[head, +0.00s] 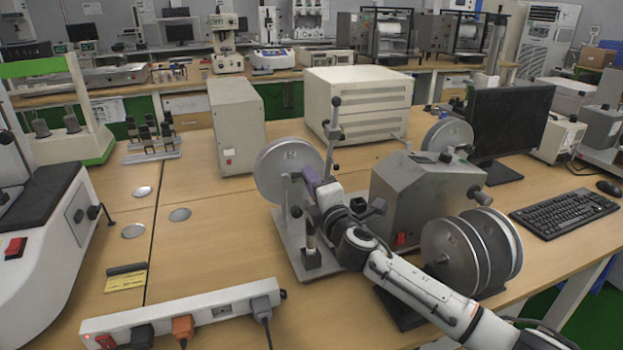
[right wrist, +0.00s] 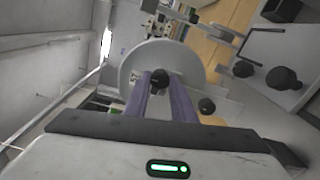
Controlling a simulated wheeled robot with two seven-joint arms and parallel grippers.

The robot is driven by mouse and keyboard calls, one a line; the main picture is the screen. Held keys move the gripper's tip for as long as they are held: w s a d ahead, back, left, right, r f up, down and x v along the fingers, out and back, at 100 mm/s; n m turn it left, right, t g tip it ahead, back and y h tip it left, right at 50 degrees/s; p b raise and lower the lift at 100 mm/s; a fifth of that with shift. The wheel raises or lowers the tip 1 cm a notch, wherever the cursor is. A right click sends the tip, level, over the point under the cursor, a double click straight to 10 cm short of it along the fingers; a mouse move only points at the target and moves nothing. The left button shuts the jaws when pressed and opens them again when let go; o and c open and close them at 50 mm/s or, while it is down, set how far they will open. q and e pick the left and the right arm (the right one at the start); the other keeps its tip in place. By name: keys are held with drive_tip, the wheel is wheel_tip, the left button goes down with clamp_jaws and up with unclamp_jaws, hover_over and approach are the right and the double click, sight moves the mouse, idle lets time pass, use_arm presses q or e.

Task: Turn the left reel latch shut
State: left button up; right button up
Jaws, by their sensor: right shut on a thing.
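The left reel (head: 283,165) is a grey metal disc standing upright on a light metal base plate. My right gripper (head: 309,178) reaches its hub from the front right, and its purple fingers cover the latch in the head view. In the right wrist view, the reel's disc (right wrist: 136,60) is straight ahead. The black latch knob (right wrist: 160,74) lies between the tips of my right gripper (right wrist: 160,82), which is shut on it. The latch's exact angle is hard to tell. My left gripper is not in view.
A grey machine housing (head: 415,190) with knobs and a pair of large reels (head: 452,255) stand right of the left reel. An upright post (head: 334,130) rises close behind my gripper. A power strip (head: 185,318) lies in front.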

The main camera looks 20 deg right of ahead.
idle(0.6)
drive_tip(key=o, duration=1.1)
drive_tip(key=shift+c, duration=0.2)
drive_tip(key=s, duration=1)
drive_tip(key=shift+s+d, duration=0.15)
drive_tip(key=shift+s, duration=0.05)
